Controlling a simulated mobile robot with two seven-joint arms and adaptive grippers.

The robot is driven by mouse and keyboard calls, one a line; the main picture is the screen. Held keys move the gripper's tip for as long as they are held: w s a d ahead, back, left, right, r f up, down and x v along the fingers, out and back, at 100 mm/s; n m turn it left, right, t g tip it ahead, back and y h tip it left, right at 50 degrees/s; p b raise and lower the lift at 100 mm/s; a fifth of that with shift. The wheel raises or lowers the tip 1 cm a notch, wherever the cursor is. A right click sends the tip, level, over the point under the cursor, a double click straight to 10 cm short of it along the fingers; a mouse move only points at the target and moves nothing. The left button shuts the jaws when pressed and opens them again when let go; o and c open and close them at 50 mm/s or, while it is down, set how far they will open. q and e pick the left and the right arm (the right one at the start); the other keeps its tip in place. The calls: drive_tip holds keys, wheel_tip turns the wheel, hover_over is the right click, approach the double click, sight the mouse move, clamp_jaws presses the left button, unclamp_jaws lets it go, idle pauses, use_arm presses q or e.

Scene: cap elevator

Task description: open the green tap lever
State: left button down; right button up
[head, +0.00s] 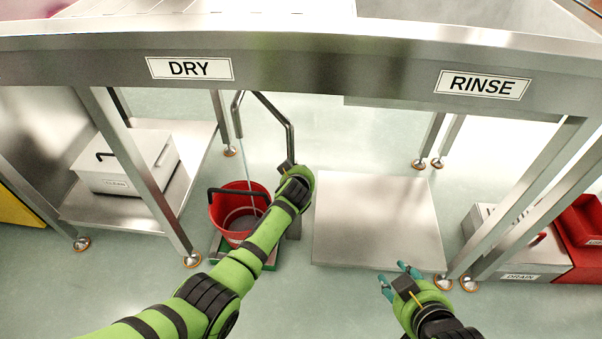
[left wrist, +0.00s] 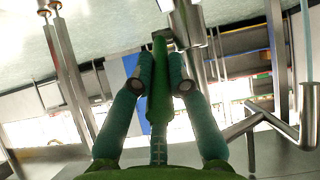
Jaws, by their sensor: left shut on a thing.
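A grey metal tap (head: 290,135) stands left of centre, its bent spout ending above a red bucket (head: 228,207). A thin pale stream (head: 247,170) runs from the spout end into the bucket. My left arm reaches to the tap's post and hides its own gripper and the lever in the head view. In the left wrist view my left gripper (left wrist: 162,75) is shut on the green tap lever (left wrist: 159,95), which lies between its two teal fingers. The spout (left wrist: 308,115) and stream (left wrist: 305,45) show at the right there. My right gripper (head: 394,270) is open and empty at lower right.
The bucket stands on a green base (head: 262,260). A bare metal platform (head: 378,220) lies right of the tap. A steel counter labelled DRY (head: 190,68) and RINSE (head: 483,84) crosses above, its legs at both sides.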

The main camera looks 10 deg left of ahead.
use_arm(q)
drive_tip(key=shift+w+r, duration=0.1)
drive_tip(key=shift+r, duration=0.05)
drive_tip(key=c, duration=1.2)
unclamp_jaws()
drive_tip(key=v, duration=1.2)
